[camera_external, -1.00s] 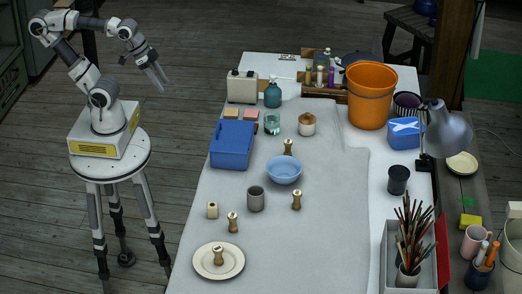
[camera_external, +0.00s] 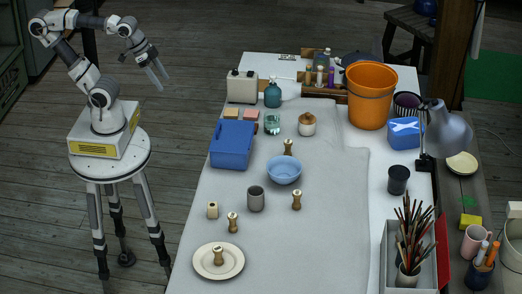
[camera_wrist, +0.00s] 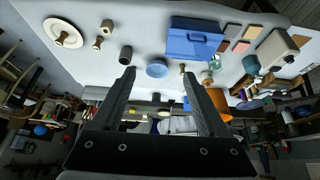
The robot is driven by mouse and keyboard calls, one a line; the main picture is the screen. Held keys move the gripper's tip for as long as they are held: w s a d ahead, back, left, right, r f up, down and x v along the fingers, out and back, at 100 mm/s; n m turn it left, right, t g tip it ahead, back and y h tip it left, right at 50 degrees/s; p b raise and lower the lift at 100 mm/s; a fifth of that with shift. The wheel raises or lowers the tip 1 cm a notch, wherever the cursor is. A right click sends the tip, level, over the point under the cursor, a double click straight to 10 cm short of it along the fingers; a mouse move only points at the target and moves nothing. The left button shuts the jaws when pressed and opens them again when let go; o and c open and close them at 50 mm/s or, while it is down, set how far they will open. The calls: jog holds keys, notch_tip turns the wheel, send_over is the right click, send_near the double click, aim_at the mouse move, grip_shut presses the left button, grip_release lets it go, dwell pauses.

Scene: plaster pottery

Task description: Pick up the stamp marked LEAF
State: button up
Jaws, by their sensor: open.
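Several small brown-and-tan stamps stand on the table. One stamp (camera_external: 218,257) is on the cream plate (camera_external: 200,272); another stamp (camera_external: 233,222) is just behind it. One more stamp (camera_external: 297,200) stands right of the grey cup, and another stamp (camera_external: 288,147) behind the blue bowl. No marking is legible, so I cannot tell which is LEAF. My gripper (camera_external: 163,83) is open and empty, high over the floor left of the table, well apart from the stamps. In the wrist view its fingers (camera_wrist: 158,74) are spread, with the table beyond.
An orange bucket (camera_external: 370,97), lamp (camera_external: 447,132) and brush pot (camera_external: 408,278) are further right.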

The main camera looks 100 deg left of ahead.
jog(key=w+r+m+y+b, duration=0.1)
jog(key=w+r+m+b, duration=0.4)
jog(key=w+r+m, duration=0.45)
jog(key=m+t+y+b, duration=0.55)
jog(key=m+b, duration=0.75)
jog(key=m, duration=0.7)
send_over(297, 192)
jog(key=s+d, duration=0.3)
jog(key=s, duration=0.1)
notch_tip(297, 192, down, 6)
jog(key=shift+g+y, duration=0.25)
jog(key=shift+y, duration=0.1)
jog(key=f+b, duration=0.1)
jog(key=f, duration=1.7)
jog(key=f+b, duration=0.2)
jog(key=f, duration=1.6)
jog(key=shift+w+a, duration=0.15)
jog(key=shift+a, duration=0.05)
jog(key=b+x, duration=0.1)
jog(key=x, duration=0.3)
jog(key=shift+w+a+f, duration=0.15)
jog(key=shift+w+a, duration=0.1)
jog(key=shift+w, duration=0.15)
